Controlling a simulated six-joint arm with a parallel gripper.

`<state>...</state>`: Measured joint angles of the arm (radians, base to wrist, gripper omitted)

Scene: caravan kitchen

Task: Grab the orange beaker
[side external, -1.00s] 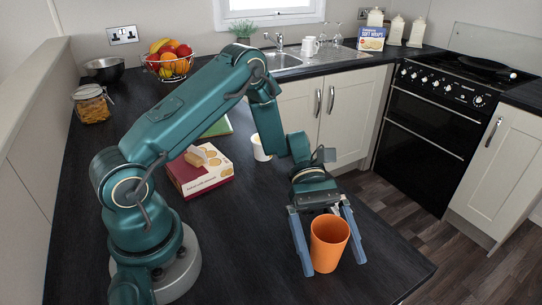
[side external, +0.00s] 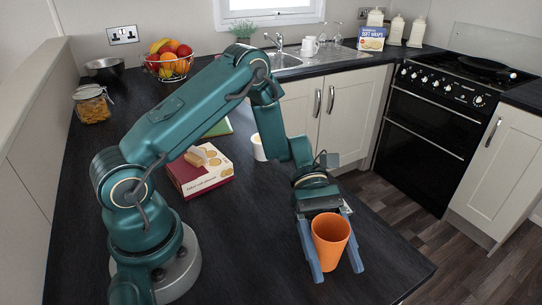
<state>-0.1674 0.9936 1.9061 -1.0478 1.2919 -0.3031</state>
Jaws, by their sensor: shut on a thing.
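The orange beaker (side external: 330,242) stands upright near the front right of the dark worktop. My gripper (side external: 336,272) reaches down around it, with one blue-grey finger on the left side of the beaker and one on the right. The fingers are shut on the beaker. The beaker's open rim faces up, and the base looks to be at the worktop; I cannot tell whether it is touching.
A biscuit box (side external: 200,170) lies beside my arm, with a white cup (side external: 258,149) behind it. A fruit basket (side external: 168,64), a glass jar (side external: 92,104) and a dark bowl (side external: 104,68) stand farther back. The worktop (side external: 395,262) is clear right of the beaker, up to its edge.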

